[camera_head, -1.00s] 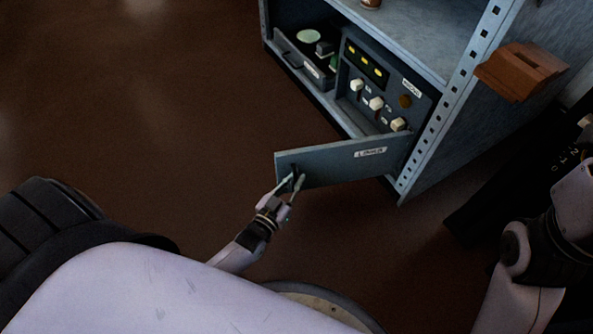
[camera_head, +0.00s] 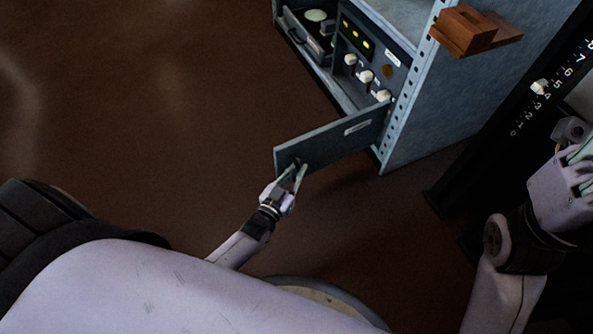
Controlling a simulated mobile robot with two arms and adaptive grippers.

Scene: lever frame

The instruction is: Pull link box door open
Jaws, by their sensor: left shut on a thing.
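The link box door (camera_head: 335,140) is a flat blue-grey panel with a small white label. It stands swung out from the lower right of the metal shelf unit, hinged at its right end. My left gripper (camera_head: 296,172) is shut on the door's dark handle (camera_head: 297,163) near the panel's free left end. Behind the door, the link box (camera_head: 372,55) shows yellow indicators and several white knobs. My right arm is at the lower right; its gripper (camera_head: 583,165) shows only in part at the picture's edge, and its fingers cannot be judged.
A drawer (camera_head: 305,38) with a dark handle sits left of the box. A wooden block (camera_head: 470,30) is fixed to the shelf's side. A black numbered lever frame (camera_head: 535,95) stands at the right, near my right arm. The brown floor at left is clear.

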